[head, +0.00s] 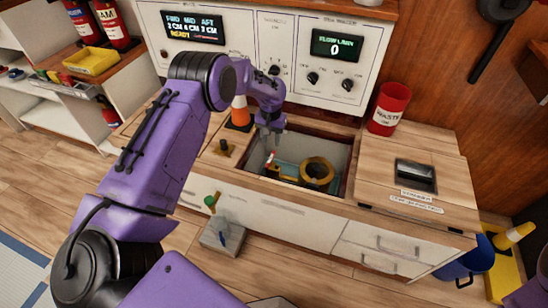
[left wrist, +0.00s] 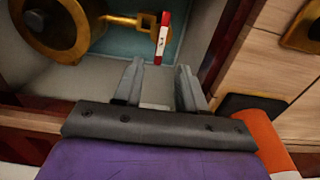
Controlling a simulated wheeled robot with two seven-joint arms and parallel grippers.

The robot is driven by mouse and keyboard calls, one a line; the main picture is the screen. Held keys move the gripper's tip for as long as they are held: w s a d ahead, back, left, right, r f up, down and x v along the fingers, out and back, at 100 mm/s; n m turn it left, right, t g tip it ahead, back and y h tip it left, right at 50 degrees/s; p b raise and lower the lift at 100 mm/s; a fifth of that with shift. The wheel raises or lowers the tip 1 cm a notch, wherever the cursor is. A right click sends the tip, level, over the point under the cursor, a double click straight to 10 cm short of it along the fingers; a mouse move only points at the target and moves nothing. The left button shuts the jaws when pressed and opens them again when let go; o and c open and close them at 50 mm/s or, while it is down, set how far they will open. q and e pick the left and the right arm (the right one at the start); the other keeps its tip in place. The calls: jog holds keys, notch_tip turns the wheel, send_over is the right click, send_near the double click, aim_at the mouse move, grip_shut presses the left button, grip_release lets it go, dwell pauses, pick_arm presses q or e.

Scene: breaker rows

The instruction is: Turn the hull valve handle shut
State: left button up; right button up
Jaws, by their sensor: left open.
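The hull valve is brass and sits in an open well in the counter. Its red handle with a white label (head: 270,159) stands out near the well's left side. The handle also shows in the left wrist view (left wrist: 163,37), just beyond the fingertips, over the end of a brass pipe (left wrist: 128,21). A round brass body (head: 316,172) sits to its right in the head view. My left gripper (head: 270,129) points down over the well's back left part. In the left wrist view its fingers (left wrist: 158,76) are open, with nothing between them. My right gripper is not in view.
The well's wooden rim surrounds the valve closely. An orange and white cone (head: 239,110) stands left of my gripper. A red waste bin (head: 388,108) stands at the back right. A panel with displays and knobs (head: 270,45) rises behind.

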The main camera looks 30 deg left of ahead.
aim_at(271, 158)
pick_arm(q)
notch_tip(271, 158, down, 10)
jog(key=b, duration=0.2)
jog(key=shift+s+a+r+b, duration=0.1)
jog(key=shift+s+r+b, duration=0.05)
jog(key=shift+b, duration=0.2)
grip_shut()
